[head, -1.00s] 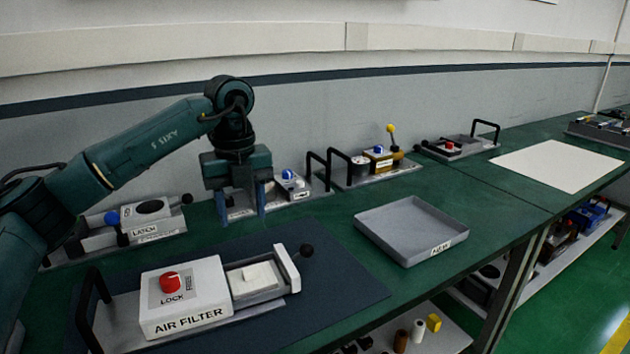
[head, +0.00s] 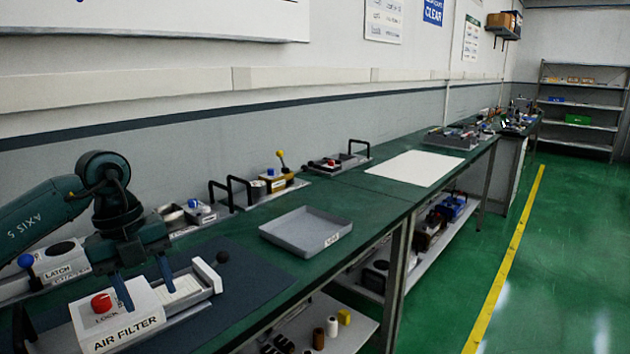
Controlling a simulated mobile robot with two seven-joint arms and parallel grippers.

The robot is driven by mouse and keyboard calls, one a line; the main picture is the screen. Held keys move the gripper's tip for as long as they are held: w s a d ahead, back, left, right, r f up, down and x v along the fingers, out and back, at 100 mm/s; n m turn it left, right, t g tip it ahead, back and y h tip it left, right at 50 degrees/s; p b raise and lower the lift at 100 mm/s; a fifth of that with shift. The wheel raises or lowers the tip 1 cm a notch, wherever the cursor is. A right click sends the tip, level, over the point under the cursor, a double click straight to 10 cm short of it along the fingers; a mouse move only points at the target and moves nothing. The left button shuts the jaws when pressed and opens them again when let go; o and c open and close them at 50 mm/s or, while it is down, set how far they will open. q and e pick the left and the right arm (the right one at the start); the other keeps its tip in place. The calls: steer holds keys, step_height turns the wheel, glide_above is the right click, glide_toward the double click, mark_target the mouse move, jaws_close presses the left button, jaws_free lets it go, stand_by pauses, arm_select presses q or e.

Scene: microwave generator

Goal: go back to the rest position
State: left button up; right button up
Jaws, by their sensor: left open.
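My left gripper (head: 144,284) hangs at the lower left of the head view with its two fingers apart and pointing down. Nothing shows between them. The fingers overlap the white air filter unit (head: 128,333) in the picture; I cannot tell whether they touch it. The unit has a red lock knob (head: 101,303) and a pulled-out drawer (head: 205,290) with a pale block in it. My left arm comes in from the left edge, raised and bent. My right gripper is not in view.
A grey empty tray (head: 306,231) lies on the green bench, right of the dark mat (head: 255,277). Several fixtures with black handles line the wall. A white sheet (head: 415,168) lies farther along. The floor (head: 540,260) at right is clear.

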arm_select(q)
steer(key=s+d+f+m+g+h, duration=0.1)
steer(key=s+d+f+m+h, duration=0.2)
steer(key=d, duration=0.6)
steer(key=s+d+f+m+g+h, duration=0.1)
steer(key=d+f+h, duration=0.3)
steer(key=d, duration=0.5)
steer(key=s+d+r+n+t+h+p, duration=0.25)
steer(key=d+r+n+t+h, duration=0.2)
steer(key=d+h, duration=0.6)
steer(key=a+f+n+t+y, duration=0.85)
steer(key=n+t, duration=0.55)
steer(key=n, duration=0.4)
steer(key=s+a+f+n+g+y+p, duration=0.1)
steer(key=s+a+f+n+g+y, duration=0.1)
steer(key=s+f, duration=0.4)
steer(key=s+a+f+n+g+y, duration=0.3)
steer(key=s+a+f+n+y, duration=0.2)
steer(key=f, duration=0.5)
steer(key=shift+s+a+f+p, duration=0.15)
steer(key=shift+s+a+p, duration=0.2)
steer(key=shift+s, duration=0.25)
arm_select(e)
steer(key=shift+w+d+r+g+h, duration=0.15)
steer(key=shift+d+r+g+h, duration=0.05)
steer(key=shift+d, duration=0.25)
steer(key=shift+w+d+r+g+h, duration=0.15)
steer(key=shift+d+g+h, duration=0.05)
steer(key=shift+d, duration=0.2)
